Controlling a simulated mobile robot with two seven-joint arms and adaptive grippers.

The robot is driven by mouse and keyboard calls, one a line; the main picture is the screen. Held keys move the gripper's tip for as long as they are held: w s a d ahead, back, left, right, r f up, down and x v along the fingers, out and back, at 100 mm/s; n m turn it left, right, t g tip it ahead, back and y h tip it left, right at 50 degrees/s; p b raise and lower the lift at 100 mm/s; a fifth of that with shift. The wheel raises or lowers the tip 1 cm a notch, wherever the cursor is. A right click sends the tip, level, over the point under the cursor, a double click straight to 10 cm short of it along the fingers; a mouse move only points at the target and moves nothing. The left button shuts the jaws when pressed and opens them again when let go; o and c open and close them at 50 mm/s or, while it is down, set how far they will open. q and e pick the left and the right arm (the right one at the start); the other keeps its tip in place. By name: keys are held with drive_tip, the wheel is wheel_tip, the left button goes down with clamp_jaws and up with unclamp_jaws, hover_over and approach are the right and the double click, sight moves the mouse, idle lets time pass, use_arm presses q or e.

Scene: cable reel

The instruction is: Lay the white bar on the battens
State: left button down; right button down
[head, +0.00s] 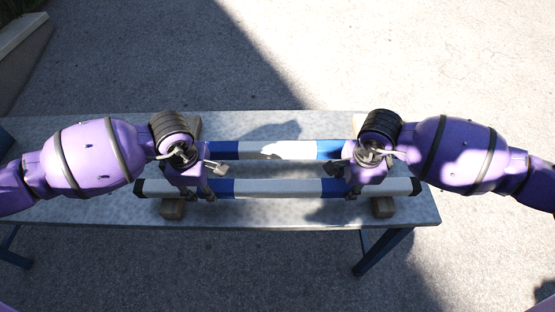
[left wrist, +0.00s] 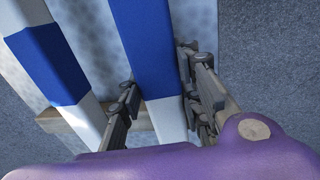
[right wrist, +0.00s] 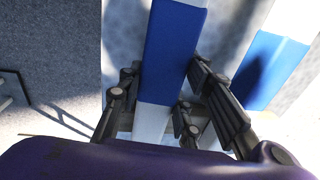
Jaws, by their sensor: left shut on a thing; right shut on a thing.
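The near white bar (head: 280,188) has blue bands and dark end caps and runs left to right across the table. My left gripper (head: 213,183) is shut on it near its left blue band, with a finger on each side in the left wrist view (left wrist: 158,97). My right gripper (head: 343,181) is shut on it near its right blue band. Wooden battens lie crosswise under its ends, the left one (head: 172,208) and the right one (head: 383,207). The bar is level and very close above or on them; I cannot tell whether it touches.
A second white and blue bar (head: 280,150) lies parallel behind the held bar, with a gap between. The grey table (head: 260,216) has blue legs and a clear front strip. Paved ground surrounds it, part sunlit and part in shadow. A low kerb (head: 22,30) is at the far left.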

use_arm(q)
drive_tip(key=c, duration=1.3)
unclamp_jaws()
use_arm(e)
drive_tip(key=c, duration=1.3)
unclamp_jaws()
use_arm(q)
drive_tip(key=shift+o, duration=0.2)
use_arm(e)
drive_tip(key=shift+o, duration=0.2)
drive_tip(key=shift+r, duration=0.1)
use_arm(q)
wheel_tip(320, 180, up, 12)
drive_tip(key=s, duration=0.1)
drive_tip(key=shift+s, duration=0.25)
use_arm(e)
wheel_tip(320, 180, up, 12)
drive_tip(key=s, duration=0.1)
drive_tip(key=shift+s, duration=0.3)
use_arm(q)
drive_tip(key=shift+f, duration=0.15)
use_arm(e)
drive_tip(key=shift+f, duration=0.2)
